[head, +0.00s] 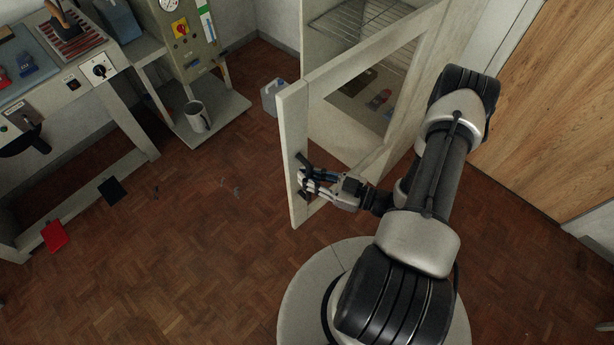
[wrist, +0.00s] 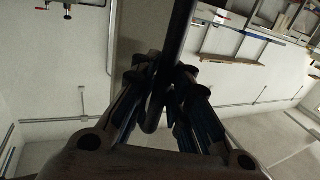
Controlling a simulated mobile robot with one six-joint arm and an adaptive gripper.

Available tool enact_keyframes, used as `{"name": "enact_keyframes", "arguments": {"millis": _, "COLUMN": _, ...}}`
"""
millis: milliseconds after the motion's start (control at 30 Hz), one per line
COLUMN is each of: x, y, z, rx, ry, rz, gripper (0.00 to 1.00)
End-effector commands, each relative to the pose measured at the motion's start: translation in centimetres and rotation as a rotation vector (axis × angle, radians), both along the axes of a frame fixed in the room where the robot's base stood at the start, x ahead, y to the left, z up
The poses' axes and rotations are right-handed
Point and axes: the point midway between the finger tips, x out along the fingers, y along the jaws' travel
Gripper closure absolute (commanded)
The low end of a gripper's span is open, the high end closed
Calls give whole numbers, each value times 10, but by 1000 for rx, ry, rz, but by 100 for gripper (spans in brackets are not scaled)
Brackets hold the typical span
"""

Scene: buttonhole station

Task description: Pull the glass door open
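The glass door (head: 292,120) has a pale frame around a clear pane. It stands ajar, swung out from the pale cabinet (head: 318,40), with wire shelves visible inside. A dark handle (head: 302,160) is on the door's free edge side. My gripper (head: 306,180) is at this handle, reaching in from the right. In the wrist view, the handle shows as a dark bar (wrist: 182,35) running between the two fingers (wrist: 165,85), which close on it from both sides. The exact contact is dark and partly hidden.
A workbench (head: 75,85) with a control panel stands at the left. A low shelf (head: 215,118) carries a grey mug (head: 197,116). A pale canister (head: 272,97) stands behind the door. A red item (head: 54,236) and a dark item (head: 112,190) lie at left. The parquet floor (head: 190,260) is mostly clear.

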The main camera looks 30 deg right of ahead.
Motion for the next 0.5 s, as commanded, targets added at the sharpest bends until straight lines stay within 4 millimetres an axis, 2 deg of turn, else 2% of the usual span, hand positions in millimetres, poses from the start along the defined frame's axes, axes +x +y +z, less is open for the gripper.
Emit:
{"name": "enact_keyframes", "arguments": {"millis": 133, "x": 1, "y": -2, "z": -1, "rx": -4, "ry": -1, "rz": -4, "gripper": 79}}
{"name": "enact_keyframes", "arguments": {"millis": 500, "x": -4, "y": -4, "z": 0, "rx": -1, "ry": 0, "rz": 0, "gripper": 79}}
